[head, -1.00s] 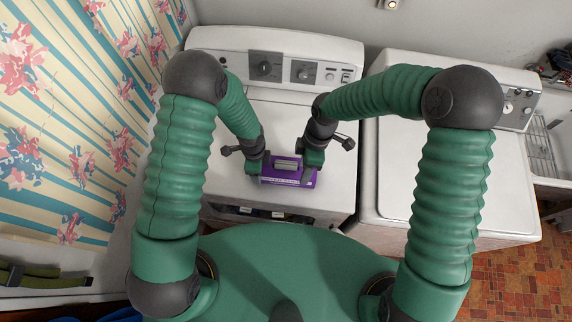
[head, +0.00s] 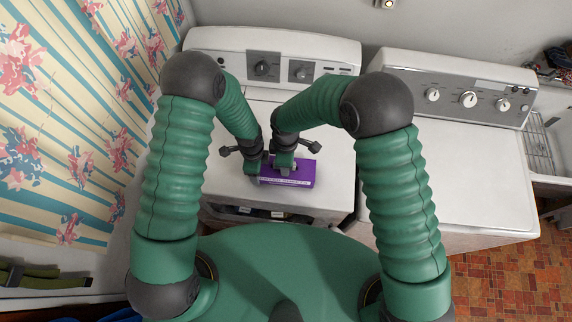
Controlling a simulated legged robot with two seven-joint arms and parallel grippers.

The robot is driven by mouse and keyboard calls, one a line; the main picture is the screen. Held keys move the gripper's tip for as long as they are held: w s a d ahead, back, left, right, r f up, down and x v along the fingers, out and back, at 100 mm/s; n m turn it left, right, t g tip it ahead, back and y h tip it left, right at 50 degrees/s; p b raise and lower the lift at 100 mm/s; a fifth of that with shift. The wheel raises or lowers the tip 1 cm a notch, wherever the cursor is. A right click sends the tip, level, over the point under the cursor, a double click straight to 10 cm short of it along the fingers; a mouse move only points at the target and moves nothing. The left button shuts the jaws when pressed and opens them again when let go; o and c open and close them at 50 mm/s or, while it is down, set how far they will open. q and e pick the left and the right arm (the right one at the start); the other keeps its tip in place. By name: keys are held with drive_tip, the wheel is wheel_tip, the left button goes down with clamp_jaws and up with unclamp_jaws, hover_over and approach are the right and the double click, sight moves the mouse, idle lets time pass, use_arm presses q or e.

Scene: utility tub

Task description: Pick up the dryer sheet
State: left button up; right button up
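A purple box (head: 297,178) with white lettering along its front edge sits on top of the left white machine, near its front edge. My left gripper (head: 256,168) is at the box's left end, against or right beside it. My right gripper (head: 285,168) is over the middle of the box, at its top opening. The dryer sheet cannot be made out, as the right gripper covers the opening. The fingers of both grippers are too small and hidden to tell whether they are open or shut.
The left machine (head: 330,190) has a clear white top around the box. A second white machine (head: 460,170) stands to its right, its top clear. A patterned wall (head: 60,120) is close on the left. A sink with a wire rack (head: 540,150) is at the far right.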

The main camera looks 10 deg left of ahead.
use_arm(q)
drive_tip(key=shift+w, duration=0.1)
use_arm(e)
drive_tip(key=shift+w+f, duration=0.1)
drive_tip(key=shift+f, duration=0.3)
use_arm(q)
drive_tip(key=shift+d, duration=0.15)
use_arm(e)
drive_tip(key=shift+d, duration=0.15)
clamp_jaws()
drive_tip(key=shift+r, duration=0.2)
wheel_tip(320, 180, up, 10)
drive_tip(key=shift+f, duration=0.1)
use_arm(q)
drive_tip(key=o, duration=1.8)
drive_tip(key=shift+c, duration=0.2)
